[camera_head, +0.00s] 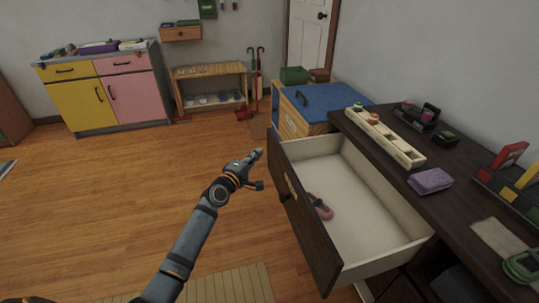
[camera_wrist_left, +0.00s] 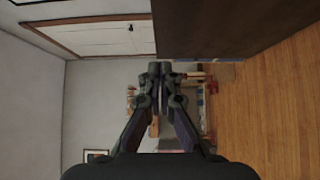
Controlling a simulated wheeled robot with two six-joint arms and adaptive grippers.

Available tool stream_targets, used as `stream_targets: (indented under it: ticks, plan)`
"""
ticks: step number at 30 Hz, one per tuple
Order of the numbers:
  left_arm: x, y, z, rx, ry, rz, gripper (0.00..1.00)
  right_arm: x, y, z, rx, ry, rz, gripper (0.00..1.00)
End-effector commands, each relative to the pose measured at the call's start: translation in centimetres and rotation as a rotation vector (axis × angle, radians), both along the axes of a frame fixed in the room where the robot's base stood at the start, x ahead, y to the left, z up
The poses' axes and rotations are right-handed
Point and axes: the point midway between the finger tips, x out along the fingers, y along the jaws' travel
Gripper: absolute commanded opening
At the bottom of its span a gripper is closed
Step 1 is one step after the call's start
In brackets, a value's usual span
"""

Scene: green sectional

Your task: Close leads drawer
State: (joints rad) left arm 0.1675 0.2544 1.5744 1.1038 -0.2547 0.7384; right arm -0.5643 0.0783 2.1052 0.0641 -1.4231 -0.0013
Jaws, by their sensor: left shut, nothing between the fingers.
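The drawer (camera_head: 303,215) stands pulled out from the dark desk (camera_head: 475,195). It has a dark wooden front and pale inner walls. A pink looped item (camera_head: 319,206) lies inside it near the front. My left gripper (camera_head: 257,154) is shut and empty, just left of the far end of the drawer front; I cannot tell whether it touches. In the left wrist view the shut fingers (camera_wrist_left: 160,72) show in the middle, with a dark brown panel (camera_wrist_left: 240,28) above and to the right. My right gripper is not in view.
On the desk are a cream slotted tray (camera_head: 385,137), a purple cloth-like block (camera_head: 430,181) and a coloured organizer (camera_head: 510,185). A blue-topped cabinet (camera_head: 320,100) stands behind the drawer. The wooden floor (camera_head: 120,190) left of the drawer is clear.

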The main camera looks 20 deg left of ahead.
Motion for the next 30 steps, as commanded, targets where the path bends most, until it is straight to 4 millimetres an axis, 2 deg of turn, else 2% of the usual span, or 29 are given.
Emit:
stream_targets:
  ticks: [2, 6, 9, 25, 30]
  plan:
    - [1.5, -0.5, -0.1, -0.004, -0.002, -0.001, 0.00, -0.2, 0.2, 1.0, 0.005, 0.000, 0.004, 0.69]
    - [2.5, -2.4, 0.0, -0.004, 0.000, -0.001, 0.00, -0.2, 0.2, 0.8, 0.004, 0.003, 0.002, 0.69]
    - [3.0, -3.1, 0.0, -0.003, 0.001, 0.000, 0.00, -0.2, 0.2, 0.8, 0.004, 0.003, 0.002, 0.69]
    - [3.4, -3.7, 0.0, 0.000, 0.000, 0.000, 0.00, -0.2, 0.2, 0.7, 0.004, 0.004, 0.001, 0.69]
    - [4.1, -4.8, 0.0, -0.002, -0.001, -0.001, 0.00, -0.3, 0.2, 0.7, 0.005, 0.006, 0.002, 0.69]
